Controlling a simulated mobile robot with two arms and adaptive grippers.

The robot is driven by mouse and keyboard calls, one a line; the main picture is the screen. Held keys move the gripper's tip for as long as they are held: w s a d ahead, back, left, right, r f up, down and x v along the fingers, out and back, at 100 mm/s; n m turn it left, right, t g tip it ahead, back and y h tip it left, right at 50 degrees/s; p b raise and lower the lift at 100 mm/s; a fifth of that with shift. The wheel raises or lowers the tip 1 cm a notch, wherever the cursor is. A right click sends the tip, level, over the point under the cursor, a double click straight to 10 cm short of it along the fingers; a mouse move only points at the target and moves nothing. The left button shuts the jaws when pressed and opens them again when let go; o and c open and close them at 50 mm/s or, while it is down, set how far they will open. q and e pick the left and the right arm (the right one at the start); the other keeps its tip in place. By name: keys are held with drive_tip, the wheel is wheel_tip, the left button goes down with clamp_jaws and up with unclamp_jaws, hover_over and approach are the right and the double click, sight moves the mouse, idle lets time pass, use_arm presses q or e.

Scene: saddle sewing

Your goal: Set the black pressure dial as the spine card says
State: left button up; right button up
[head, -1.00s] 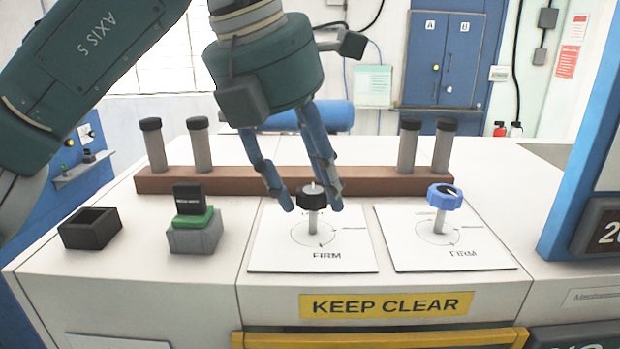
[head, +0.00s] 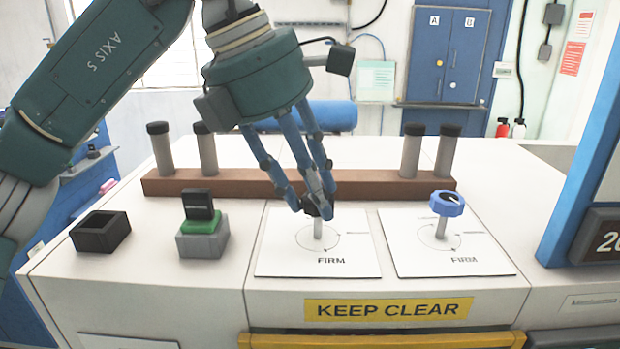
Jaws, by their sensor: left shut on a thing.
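The black pressure dial (head: 311,210) stands on a grey post above a white card marked FIRM (head: 331,260). My left gripper (head: 313,206) is over the dial from above, its blue fingers closed on it. The fingers hide most of the dial, including any pointer mark. The card shows a circle around the post; its upper labels are hidden or too small to read. A small black card or block (head: 198,204) stands upright in a green piece on a grey block; its writing is not legible. I cannot tell whether it is the spine card. My right gripper is not in view.
A blue dial (head: 447,203) on its own white card stands to the right. An open black box (head: 101,232) sits at the left. Behind is a brown rail (head: 370,188) with several grey black-capped posts. A yellow KEEP CLEAR label (head: 388,308) is on the front.

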use_arm(q)
drive_tip(key=m, duration=0.1)
drive_tip(key=r+m+g+p, duration=0.1)
drive_tip(key=m, duration=0.1)
drive_tip(key=shift+w+d+h, duration=0.1)
drive_tip(key=shift+w+h, duration=0.1)
drive_tip(key=shift+h, duration=0.1)
drive_tip(key=shift+f+m+g+p, duration=0.1)
drive_tip(key=shift+m+g+p, duration=0.25)
drive_tip(key=shift+m, duration=0.45)
drive_tip(key=m+g, duration=0.1)
drive_tip(key=m, duration=0.2)
drive_tip(key=shift+w+m, duration=0.15)
drive_tip(key=shift+m, duration=0.15)
drive_tip(key=shift+d+m+g, duration=0.1)
drive_tip(key=shift+m+g, duration=0.55)
drive_tip(key=shift+m, duration=0.85)
drive_tip(key=shift+y, duration=0.4)
drive_tip(key=o, duration=1.1)
drive_tip(key=shift+f, duration=0.1)
drive_tip(key=shift+d, duration=0.1)
